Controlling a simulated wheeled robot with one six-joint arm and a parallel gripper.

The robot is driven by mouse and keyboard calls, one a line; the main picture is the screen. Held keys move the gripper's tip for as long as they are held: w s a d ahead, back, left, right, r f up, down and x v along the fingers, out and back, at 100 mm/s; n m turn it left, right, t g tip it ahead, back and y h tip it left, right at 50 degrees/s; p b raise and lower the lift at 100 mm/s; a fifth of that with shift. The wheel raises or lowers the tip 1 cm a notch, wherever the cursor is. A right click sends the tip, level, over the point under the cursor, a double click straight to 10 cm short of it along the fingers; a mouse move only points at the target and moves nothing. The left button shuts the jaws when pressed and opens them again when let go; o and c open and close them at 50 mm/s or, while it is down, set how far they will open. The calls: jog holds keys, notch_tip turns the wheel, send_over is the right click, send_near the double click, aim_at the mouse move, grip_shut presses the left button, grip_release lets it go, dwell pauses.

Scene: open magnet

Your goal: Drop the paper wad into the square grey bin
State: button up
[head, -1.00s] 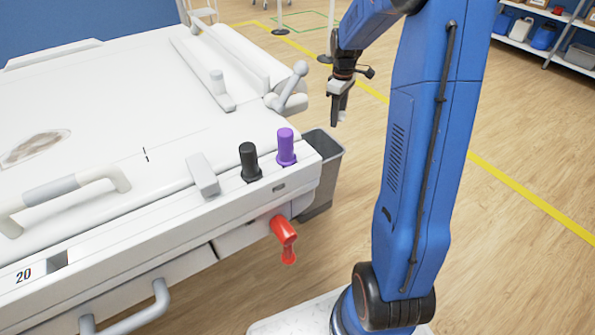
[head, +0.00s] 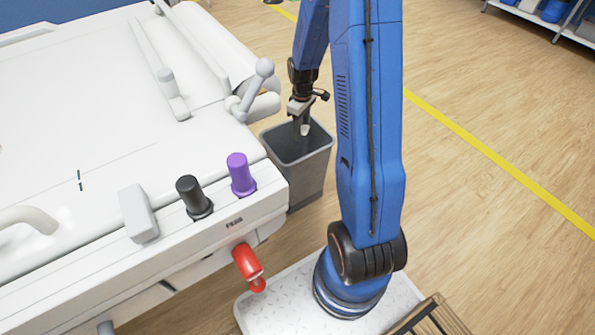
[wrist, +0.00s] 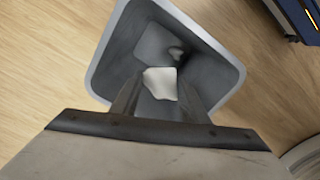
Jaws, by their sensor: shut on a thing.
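The square grey bin (head: 306,186) stands on the floor beside the white machine, open at the top. My gripper (head: 303,128) points down over the bin's mouth, with its tips at about rim height or just inside; the exact depth is hard to tell. In the wrist view, my gripper's two dark fingers are shut on the whitish paper wad (wrist: 161,82), one on each side. The bin's rim (wrist: 205,42) surrounds the wad in that view, and part of the near side is hidden by my gripper.
The white machine (head: 85,120) fills the left, with a grey lever (head: 264,68), a purple knob (head: 239,172), a black knob (head: 190,195) and a red handle (head: 247,264) near the bin. Open wooden floor lies to the right.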

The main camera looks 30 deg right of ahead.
jog(key=shift+f, duration=1.35)
jog(key=o, duration=1.1)
notch_tip(320, 180, up, 17)
jog(key=shift+r, duration=0.2)
jog(key=shift+s, duration=0.1)
